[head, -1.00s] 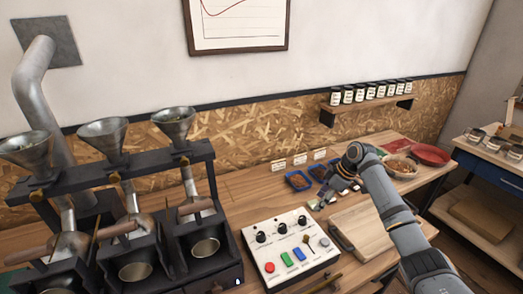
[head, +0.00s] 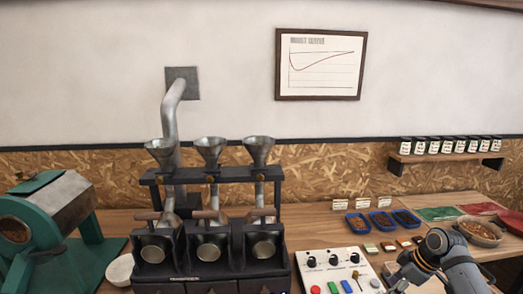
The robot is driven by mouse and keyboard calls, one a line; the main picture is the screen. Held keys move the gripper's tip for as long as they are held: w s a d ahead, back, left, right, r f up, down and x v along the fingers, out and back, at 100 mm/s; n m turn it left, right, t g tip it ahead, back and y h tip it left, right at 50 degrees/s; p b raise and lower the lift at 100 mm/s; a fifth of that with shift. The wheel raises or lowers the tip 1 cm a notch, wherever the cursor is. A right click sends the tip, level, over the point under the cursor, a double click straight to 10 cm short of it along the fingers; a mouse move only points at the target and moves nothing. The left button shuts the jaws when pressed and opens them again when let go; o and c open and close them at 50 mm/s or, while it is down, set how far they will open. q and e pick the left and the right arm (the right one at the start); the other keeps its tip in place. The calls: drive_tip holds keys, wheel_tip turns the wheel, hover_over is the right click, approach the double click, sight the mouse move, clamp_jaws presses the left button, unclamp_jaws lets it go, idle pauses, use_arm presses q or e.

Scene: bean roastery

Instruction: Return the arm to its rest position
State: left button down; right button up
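My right arm comes in from the lower right corner of the head view. My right gripper (head: 401,278) is at the bottom edge of the picture, over the bench just right of the control box (head: 326,261). Its fingers are small and partly cut off, so I cannot tell whether it is open or shut, and I see nothing clearly held in it. My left gripper is not in view.
A three-funnel roaster rack (head: 212,176) stands at centre left, with a green roaster (head: 65,225) and a white bowl (head: 120,270) left of it. Blue trays (head: 357,223) and a bean bowl (head: 480,232) lie behind my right arm. A shelf of jars (head: 448,157) hangs above.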

drive_tip(key=s+a+f+m+h, duration=0.2)
drive_tip(key=s+a+f+m, duration=0.1)
drive_tip(key=s+a+f, duration=0.75)
drive_tip(key=s+a+r+m+t+h, duration=0.1)
drive_tip(key=s+a+r+m, duration=0.15)
drive_tip(key=s, duration=0.35)
drive_tip(key=s+a+r+m, duration=0.1)
drive_tip(key=s+a+m, duration=0.15)
drive_tip(key=s, duration=0.45)
drive_tip(key=s+d+f+m+g, duration=0.1)
drive_tip(key=d+f, duration=0.1)
drive_tip(key=f, duration=1.1)
drive_tip(key=s+d+f, duration=0.1)
drive_tip(key=d+f, duration=0.1)
drive_tip(key=f, duration=1.1)
drive_tip(key=s+d+f+g, duration=0.1)
drive_tip(key=s+f, duration=1.5)
drive_tip(key=s, duration=0.2)
drive_tip(key=shift+s+f+h, duration=0.3)
drive_tip(key=shift+s+f, duration=0.05)
